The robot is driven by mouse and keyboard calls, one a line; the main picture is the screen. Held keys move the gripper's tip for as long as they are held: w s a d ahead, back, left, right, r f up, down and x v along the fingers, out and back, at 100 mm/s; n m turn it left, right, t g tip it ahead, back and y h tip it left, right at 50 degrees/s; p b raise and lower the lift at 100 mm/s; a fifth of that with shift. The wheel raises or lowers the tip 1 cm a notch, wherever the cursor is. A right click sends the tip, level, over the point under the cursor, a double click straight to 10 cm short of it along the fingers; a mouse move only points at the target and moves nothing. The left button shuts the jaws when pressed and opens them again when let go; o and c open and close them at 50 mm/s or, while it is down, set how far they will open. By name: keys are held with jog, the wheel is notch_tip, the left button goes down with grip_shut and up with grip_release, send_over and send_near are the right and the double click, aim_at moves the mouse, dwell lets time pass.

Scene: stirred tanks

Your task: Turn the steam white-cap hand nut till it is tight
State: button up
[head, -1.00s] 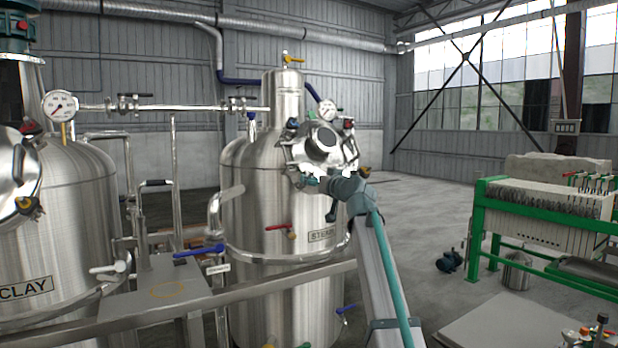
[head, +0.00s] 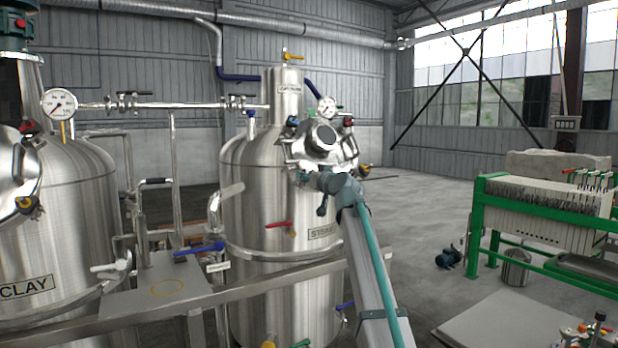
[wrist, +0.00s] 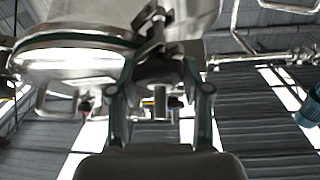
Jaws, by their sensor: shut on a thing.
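The steel steam tank (head: 262,190) stands in the middle of the head view. My gripper (head: 303,177) is at the lower left of this lid. In the wrist view my gripper (wrist: 160,75) is shut on a grey metal hand nut (wrist: 160,88), one finger on each side. The lid's edge is close by on the left there. The held nut's cap colour cannot be made out, and my gripper largely hides the nut in the head view.
The clay tank (head: 55,220) stands at the left. A steel rail (head: 180,305) runs in front of both tanks. A red-handled valve (head: 278,224) is below the lid.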

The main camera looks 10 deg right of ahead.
jog(key=shift+r+m+p, duration=0.1)
jog(key=shift+m+p, duration=0.2)
jog(key=shift+p, duration=0.2)
jog(key=shift+c, duration=0.2)
jog(key=m+h+p, duration=0.1)
jog(key=p, duration=0.1)
jog(key=m+p, duration=0.1)
jog(key=p, duration=0.2)
jog(key=shift+s+a+r+m+h, duration=0.1)
jog(key=shift+r+m+h, duration=0.2)
jog(key=shift+m+h, duration=0.1)
jog(key=m+h+p, duration=0.1)
jog(key=m+p, duration=0.1)
jog(key=p, duration=0.1)
jog(key=shift+r+p, duration=0.1)
jog(key=shift+p, duration=0.25)
jog(key=shift+m+h+p, duration=0.8)
jog(key=shift+m+p, duration=0.4)
jog(key=shift+p, duration=0.05)
jog(key=m, duration=0.1)
jog(key=f+m+g+h, duration=0.1)
jog(key=shift+m, duration=0.4)
jog(key=shift+m+g+h+b, duration=0.5)
jog(key=shift+m+h+b, duration=0.3)
jog(key=shift+m+b, duration=0.5)
jog(key=shift+m, duration=0.3)
